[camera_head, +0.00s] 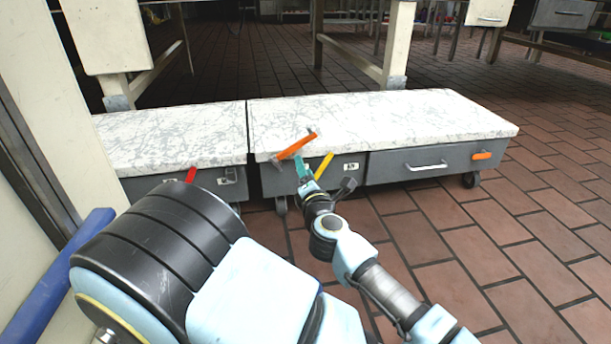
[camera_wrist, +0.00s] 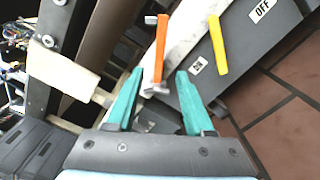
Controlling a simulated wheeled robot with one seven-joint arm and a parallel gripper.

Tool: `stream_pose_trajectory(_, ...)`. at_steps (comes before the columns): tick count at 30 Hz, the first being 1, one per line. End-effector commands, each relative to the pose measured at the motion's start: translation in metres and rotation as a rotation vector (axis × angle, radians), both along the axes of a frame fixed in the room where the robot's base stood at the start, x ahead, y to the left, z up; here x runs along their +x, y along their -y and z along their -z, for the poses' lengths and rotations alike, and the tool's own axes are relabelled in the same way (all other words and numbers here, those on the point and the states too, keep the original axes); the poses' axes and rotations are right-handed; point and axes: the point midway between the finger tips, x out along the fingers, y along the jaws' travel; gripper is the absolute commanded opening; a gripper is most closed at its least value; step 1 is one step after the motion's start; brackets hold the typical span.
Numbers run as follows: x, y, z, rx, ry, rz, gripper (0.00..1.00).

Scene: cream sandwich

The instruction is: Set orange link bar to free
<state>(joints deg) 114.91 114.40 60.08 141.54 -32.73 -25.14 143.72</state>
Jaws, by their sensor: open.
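The orange link bar (camera_head: 297,145) has grey end pieces and slants up to the right at the front edge of the marble-topped cabinet. In the wrist view the orange bar (camera_wrist: 160,48) stands nearly upright in the picture, between and beyond my teal fingertips. My gripper (camera_head: 303,166) is open just below the bar in the head view. The wrist view shows my gripper (camera_wrist: 160,73) with its fingers apart on either side of the bar's lower grey end. I cannot tell whether a finger touches the bar.
A yellow lever (camera_head: 325,165) stands right of my gripper, by small labels; one reads OFF (camera_wrist: 262,10). A red lever (camera_head: 190,174) is on the left cabinet. A drawer with a metal handle (camera_head: 427,166) and an orange piece (camera_head: 481,155) is at right. Tiled floor (camera_head: 500,235) lies open.

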Motion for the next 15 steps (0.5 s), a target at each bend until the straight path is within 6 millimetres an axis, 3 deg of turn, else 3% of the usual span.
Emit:
stream_pose_trajectory(12, -0.0094, 0.0007, -0.0004, 0.000, 0.001, -0.001, 0.53)
stream_pose_trajectory(15, -0.0092, -0.0013, 0.0001, -0.006, -0.003, -0.008, 0.43)
